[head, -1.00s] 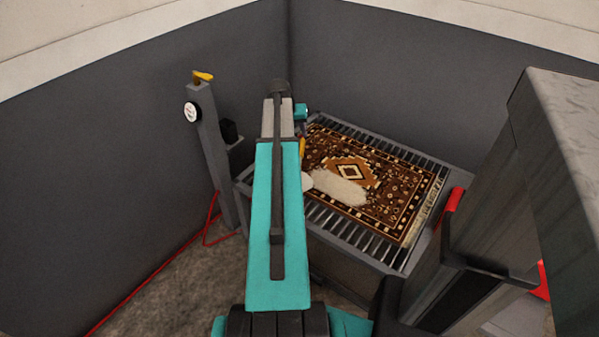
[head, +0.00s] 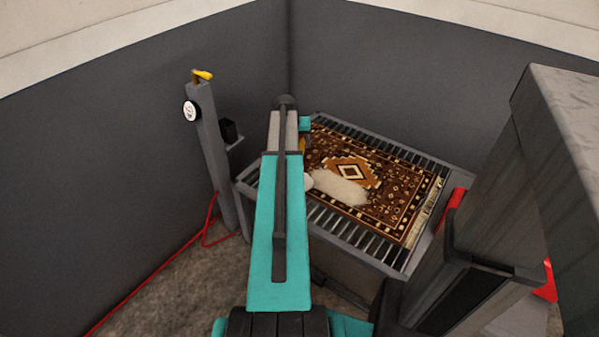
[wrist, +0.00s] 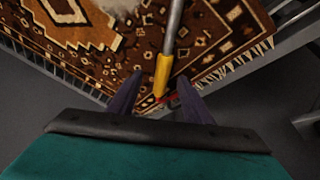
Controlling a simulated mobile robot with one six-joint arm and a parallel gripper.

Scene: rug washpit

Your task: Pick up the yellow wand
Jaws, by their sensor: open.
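The yellow wand (wrist: 162,78) shows in the wrist view as a yellow grip on a grey metal shaft that runs up out of the picture. A small red part shows by its lower end. My gripper (wrist: 160,75) is open, with one dark finger on each side of the yellow grip. I see no clear contact, and cannot tell how deep the grip sits between the fingers. In the head view a small yellow piece, likely the wand (head: 302,146), shows beside my teal arm. My arm hides the rest of it and the gripper.
A patterned brown rug (head: 385,195) with a white foamy patch (head: 340,188) lies on a slatted rack (head: 241,187). A grey post (head: 211,150) with a gauge and yellow lever stands left. A red hose (head: 140,287) runs along the floor. Dark walls close the corner.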

